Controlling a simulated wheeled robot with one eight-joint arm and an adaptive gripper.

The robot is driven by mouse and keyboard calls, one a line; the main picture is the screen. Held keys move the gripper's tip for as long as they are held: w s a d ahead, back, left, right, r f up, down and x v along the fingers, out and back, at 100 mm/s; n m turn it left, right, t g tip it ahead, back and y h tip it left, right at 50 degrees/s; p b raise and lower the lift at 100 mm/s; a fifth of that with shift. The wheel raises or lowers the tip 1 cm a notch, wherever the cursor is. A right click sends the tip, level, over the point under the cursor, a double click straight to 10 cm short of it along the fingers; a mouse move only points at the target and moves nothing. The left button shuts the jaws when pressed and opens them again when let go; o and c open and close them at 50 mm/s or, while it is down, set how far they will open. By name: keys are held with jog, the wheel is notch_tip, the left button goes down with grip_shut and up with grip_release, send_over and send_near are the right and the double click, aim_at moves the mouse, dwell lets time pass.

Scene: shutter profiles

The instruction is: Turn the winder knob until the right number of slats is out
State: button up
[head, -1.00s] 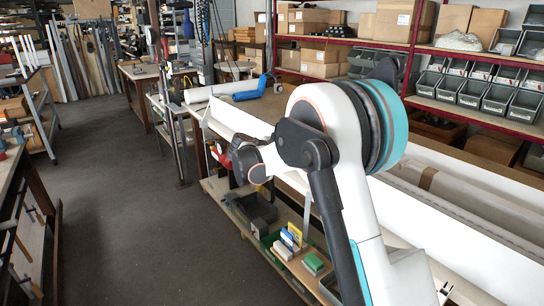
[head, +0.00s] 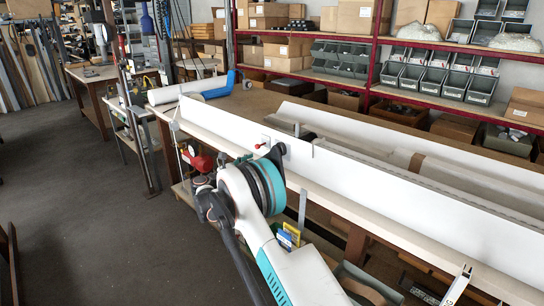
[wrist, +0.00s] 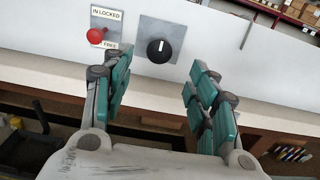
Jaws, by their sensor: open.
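The winder knob (wrist: 160,50) is black and round with a white pointer line, on a grey square plate (wrist: 146,28) on a white upright board (wrist: 231,42). The pointer stands nearly upright, leaning slightly right. My gripper (wrist: 160,68) is open; its teal-padded fingers are to the left and right of the knob's line, apart from it, with nothing between them. Left of the knob is a red ball lever (wrist: 95,36) between the labels IN LOCKED and FREE. The red ball also shows in the head view (head: 258,146). There my arm hides most of the gripper. I cannot make out separate slats.
The long white board (head: 400,190) runs along the bench front (head: 330,208). Grey bins (head: 435,80) and cardboard boxes (head: 287,50) fill the shelves behind. A white roll (head: 185,90) and a blue item (head: 220,88) lie at the bench's far end. Floor at left is clear.

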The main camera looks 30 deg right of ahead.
aim_at(271, 155)
jog(key=b+x, duration=0.3)
jog(key=x, duration=0.8)
jog(key=shift+d, duration=0.15)
jog(key=c, duration=1.1)
